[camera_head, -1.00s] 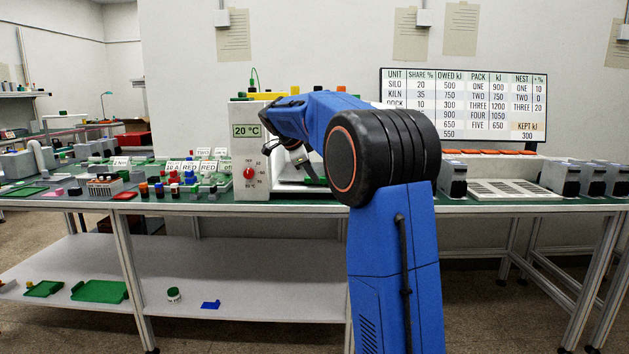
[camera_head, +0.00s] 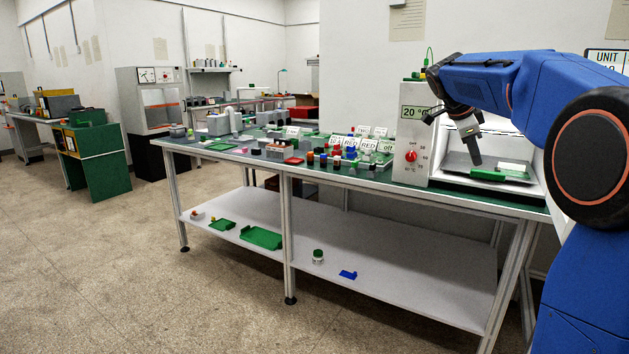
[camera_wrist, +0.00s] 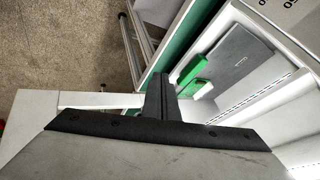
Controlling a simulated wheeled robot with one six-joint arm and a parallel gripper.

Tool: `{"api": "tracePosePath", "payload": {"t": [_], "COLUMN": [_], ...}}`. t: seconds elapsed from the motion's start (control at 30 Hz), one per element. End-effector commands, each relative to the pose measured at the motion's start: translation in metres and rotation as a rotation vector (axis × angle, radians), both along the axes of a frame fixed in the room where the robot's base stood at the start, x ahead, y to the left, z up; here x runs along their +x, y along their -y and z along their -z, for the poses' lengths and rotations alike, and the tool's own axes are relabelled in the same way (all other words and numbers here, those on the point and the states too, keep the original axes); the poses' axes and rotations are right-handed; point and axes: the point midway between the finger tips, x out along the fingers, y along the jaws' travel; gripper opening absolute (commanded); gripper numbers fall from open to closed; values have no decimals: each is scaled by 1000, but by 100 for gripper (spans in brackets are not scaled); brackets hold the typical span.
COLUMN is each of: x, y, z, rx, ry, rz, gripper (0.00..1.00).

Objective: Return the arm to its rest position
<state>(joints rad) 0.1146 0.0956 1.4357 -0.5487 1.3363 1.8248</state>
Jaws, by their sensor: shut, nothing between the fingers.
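My blue arm (camera_head: 515,85) reaches in from the right in the head view, bent over at the elbow, with its wrist hanging down. My gripper (camera_head: 475,163) points downward in front of the open bay of the white unit. Its fingers are together with nothing visible between them. In the wrist view my gripper (camera_wrist: 159,90) shows as dark closed fingers. A green piece (camera_wrist: 193,70) lies beside the fingertips in that view. I cannot tell the exact gap between them.
The white unit (camera_head: 411,130) with a "20 °C" display and red knob stands on the green-topped bench (camera_head: 340,178). Small coloured parts and label cards crowd the bench to its left. The lower shelf (camera_head: 400,280) holds green trays. Open floor (camera_head: 130,270) lies at the left.

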Motion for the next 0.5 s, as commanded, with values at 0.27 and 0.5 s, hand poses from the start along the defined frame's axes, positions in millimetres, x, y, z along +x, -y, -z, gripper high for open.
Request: {"api": "tracePosePath", "payload": {"t": [0.27, 0.5], "x": [-88, -163], "y": [-50, -90], "z": [25, 60], "rx": [21, 18], "ry": [-147, -245], "rz": [-373, -700], "gripper": [0, 0]}}
